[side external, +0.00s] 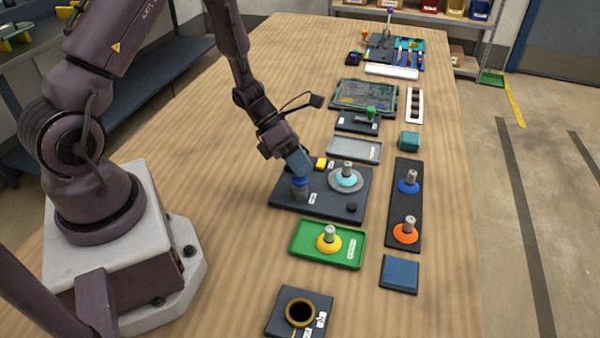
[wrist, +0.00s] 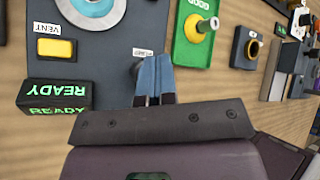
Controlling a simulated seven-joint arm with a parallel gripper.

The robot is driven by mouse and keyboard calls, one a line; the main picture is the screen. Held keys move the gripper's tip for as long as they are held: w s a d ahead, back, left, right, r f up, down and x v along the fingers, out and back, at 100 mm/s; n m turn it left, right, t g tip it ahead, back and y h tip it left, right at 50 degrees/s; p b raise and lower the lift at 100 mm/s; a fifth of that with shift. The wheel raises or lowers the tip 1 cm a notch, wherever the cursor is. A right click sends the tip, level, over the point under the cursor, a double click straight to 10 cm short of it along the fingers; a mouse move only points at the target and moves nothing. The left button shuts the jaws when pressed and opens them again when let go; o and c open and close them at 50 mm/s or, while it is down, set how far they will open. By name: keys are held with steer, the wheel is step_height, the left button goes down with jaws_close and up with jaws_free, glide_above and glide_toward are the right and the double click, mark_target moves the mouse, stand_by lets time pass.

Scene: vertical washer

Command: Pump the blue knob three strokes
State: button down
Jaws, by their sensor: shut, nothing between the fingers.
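The blue knob (side external: 300,182) sits on a short grey pump body (side external: 299,194) at the left front of a dark panel (side external: 335,205). My gripper (side external: 304,172) is shut, with its blue fingertips pointing down right over the knob. They look to be touching it or just above it; I cannot tell which. In the wrist view my shut gripper (wrist: 153,98) hides the knob. A bit of grey cylinder shows beside the fingertips. A small display (wrist: 55,95) on the panel reads READY in green.
The panel also carries a yellow VENT button (wrist: 56,47) and a light-blue disc with a grey post (side external: 346,175). A green tray with a yellow-based post (side external: 328,240) stands in front. A dark rack (side external: 405,205) is to the right. Bare table lies to the left.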

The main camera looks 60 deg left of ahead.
steer(key=shift+f, duration=0.5)
steer(key=shift+r, duration=0.1)
stand_by(0.5)
steer(key=shift+r, duration=1.55)
steer(key=shift+r, duration=2.5)
step_height(320, 180, up, 4)
steer(key=shift+f, duration=0.1)
